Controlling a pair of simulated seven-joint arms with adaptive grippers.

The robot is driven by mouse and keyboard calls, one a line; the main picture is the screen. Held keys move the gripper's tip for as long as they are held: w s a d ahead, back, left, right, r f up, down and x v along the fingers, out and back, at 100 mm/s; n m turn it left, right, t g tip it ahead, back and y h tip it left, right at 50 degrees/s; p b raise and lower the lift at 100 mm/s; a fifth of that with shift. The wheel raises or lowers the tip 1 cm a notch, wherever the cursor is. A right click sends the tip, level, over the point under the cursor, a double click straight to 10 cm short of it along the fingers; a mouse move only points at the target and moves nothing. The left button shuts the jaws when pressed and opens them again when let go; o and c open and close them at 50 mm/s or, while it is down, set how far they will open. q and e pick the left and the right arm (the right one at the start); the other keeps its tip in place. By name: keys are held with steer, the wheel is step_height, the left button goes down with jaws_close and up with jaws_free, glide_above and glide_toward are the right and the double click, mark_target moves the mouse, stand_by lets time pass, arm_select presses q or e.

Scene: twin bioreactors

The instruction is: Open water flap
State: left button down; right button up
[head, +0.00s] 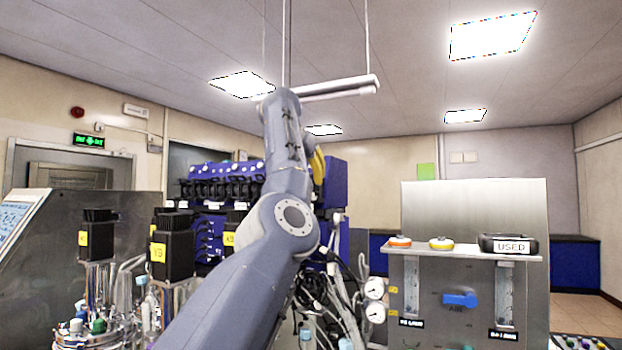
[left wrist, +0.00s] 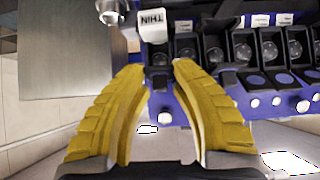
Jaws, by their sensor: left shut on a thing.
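The blue unit (head: 335,180) stands behind my left arm in the head view, with a row of black flaps along its top. In the left wrist view the row of dark flaps (left wrist: 243,48) runs to the right, with clear round windows and white knobs. My left gripper (left wrist: 160,78) has its yellow fingers on either side of the end dark flap (left wrist: 160,58), below a white block with upside-down lettering (left wrist: 153,26). It is shut on this flap. In the head view only a bit of yellow finger (head: 318,163) shows; the contact is hidden. My right gripper is out of view.
Black motors with yellow labels (head: 172,253) stand over steel vessels at the left. A panel with a blue valve handle (head: 460,299), gauges (head: 374,289) and a box labelled USED (head: 508,244) stands at the right. A metal plate (left wrist: 65,50) is beside the gripper.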

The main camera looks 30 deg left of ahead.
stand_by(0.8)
arm_select(q)
steer(key=c, duration=1.4)
jaws_free()
steer(key=shift+w, duration=0.1)
steer(key=v, duration=1.2)
steer(key=shift+r, duration=0.15)
steer(key=shift+w, duration=0.15)
